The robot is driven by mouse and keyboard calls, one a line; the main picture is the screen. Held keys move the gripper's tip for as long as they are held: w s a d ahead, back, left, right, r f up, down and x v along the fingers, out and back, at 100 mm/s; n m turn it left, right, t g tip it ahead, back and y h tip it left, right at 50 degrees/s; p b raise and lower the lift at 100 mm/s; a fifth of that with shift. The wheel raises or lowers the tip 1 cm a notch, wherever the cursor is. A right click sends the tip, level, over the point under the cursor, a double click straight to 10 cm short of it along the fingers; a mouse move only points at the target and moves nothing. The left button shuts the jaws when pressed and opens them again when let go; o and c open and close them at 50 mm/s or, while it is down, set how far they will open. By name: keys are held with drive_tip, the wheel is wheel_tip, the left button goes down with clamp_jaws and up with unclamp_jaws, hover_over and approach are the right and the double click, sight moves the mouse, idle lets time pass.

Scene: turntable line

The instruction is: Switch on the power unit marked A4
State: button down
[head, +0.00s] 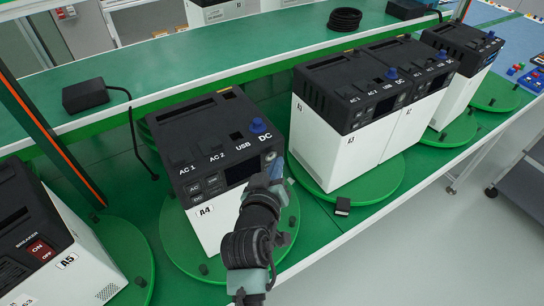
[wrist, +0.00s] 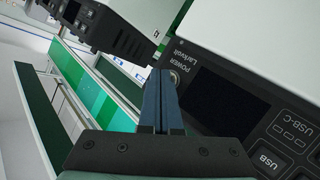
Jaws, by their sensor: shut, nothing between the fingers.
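The power unit marked A4 (head: 215,222), a white box with a black top, stands on a green round turntable (head: 176,248) in the head view. Its black panel has AC 1, AC 2, USB and DC markings and a blue knob on top. In the wrist view its front panel shows a dark screen (wrist: 222,105), USB keys and a round button (wrist: 174,76) beside the word POWER. My gripper (wrist: 160,74) is shut and empty, its fingertips close to that button; I cannot tell whether they touch. In the head view my gripper (head: 271,168) partly covers the panel's right side.
Unit A5 (head: 75,245) stands at left, with a red switch. Unit A3 (head: 335,140) and further units stand at right on turntables. A green shelf (head: 235,60) with a black adapter (head: 85,95) and a coiled cable (head: 345,18) runs behind. Grey floor is free at lower right.

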drive_tip(key=shift+w+a, duration=0.25)
drive_tip(key=shift+w, duration=0.05)
idle(0.8)
drive_tip(key=shift+s+d, duration=0.1)
drive_tip(key=shift+s+d+r, duration=0.1)
drive_tip(key=shift+s+d, duration=0.25)
drive_tip(key=shift+s, duration=0.2)
drive_tip(key=shift+s+d+p, duration=0.75)
drive_tip(key=shift+s, duration=0.3)
drive_tip(key=shift+s+d+p, duration=0.7)
drive_tip(key=shift+s+d, duration=0.05)
drive_tip(key=shift+s, duration=0.25)
drive_tip(key=shift+w, duration=0.1)
